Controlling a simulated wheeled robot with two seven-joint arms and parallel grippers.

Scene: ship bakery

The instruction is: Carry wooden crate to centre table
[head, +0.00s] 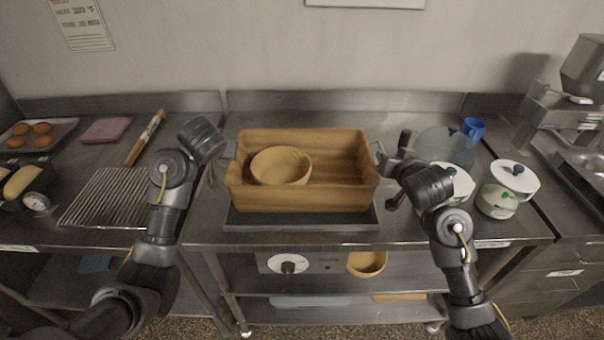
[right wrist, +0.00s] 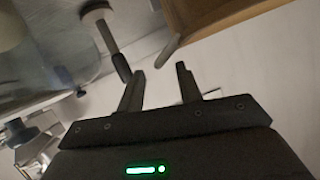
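The wooden crate (head: 310,198) stands level on a dark flat base (head: 300,223) on the middle steel table. A round wooden bowl (head: 281,167) sits inside it, left of centre. My left gripper (head: 229,150) is close by the crate's left end; its fingers are too small to tell whether they are open or touching. My right gripper (head: 381,149) is by the right end. In the right wrist view its two fingers (right wrist: 161,72) are apart with nothing between them. A crate corner (right wrist: 205,18) shows beyond them, with a rod and dark grip (right wrist: 110,42) close by.
A glass bowl (head: 445,146), blue mug (head: 473,129) and two white lidded pots (head: 497,200) (head: 450,180) stand right of the crate. A wire rack (head: 105,198) and rolling pin (head: 145,138) lie left. A wall stands close behind the table.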

